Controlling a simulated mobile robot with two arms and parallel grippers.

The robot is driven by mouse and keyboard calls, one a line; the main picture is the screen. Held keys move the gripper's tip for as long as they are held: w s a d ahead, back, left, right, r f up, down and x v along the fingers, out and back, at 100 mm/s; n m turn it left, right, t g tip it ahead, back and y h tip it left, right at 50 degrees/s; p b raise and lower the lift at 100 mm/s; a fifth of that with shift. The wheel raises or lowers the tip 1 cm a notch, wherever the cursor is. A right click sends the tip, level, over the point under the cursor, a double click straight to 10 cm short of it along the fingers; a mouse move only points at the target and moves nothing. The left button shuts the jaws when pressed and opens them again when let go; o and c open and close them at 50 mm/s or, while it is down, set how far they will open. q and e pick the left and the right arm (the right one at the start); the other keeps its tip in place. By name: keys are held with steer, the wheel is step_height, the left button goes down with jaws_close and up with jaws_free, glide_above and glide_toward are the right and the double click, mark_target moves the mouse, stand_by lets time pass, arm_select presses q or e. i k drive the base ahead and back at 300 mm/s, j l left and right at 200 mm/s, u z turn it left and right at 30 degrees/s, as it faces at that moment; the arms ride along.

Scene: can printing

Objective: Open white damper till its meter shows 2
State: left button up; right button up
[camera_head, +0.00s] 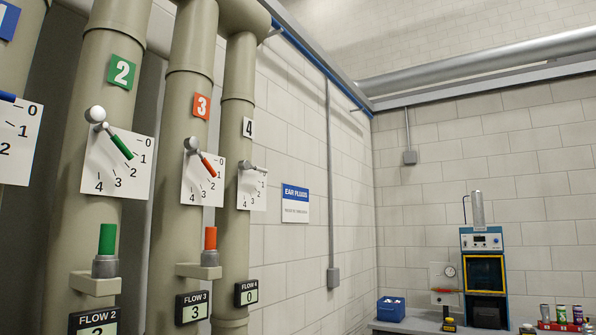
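The white damper is on the pipe at the right of the row, under a white label marked 4 (248,127). Its short pale lever (260,169) points right, close to the 0 on its white dial plate (252,190). The dial's numbers run from 0 at the upper right down to 4 at the lower left. Below it on the same pipe, the black FLOW 4 meter (247,293) reads 0. Neither of my grippers is in view.
Further left is the green lever (122,147) of pipe 2. A bench (410,325) with a blue machine (484,270) stands at the lower right.

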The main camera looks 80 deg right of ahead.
mark_target(243, 165)
steer(key=z, duration=2.4)
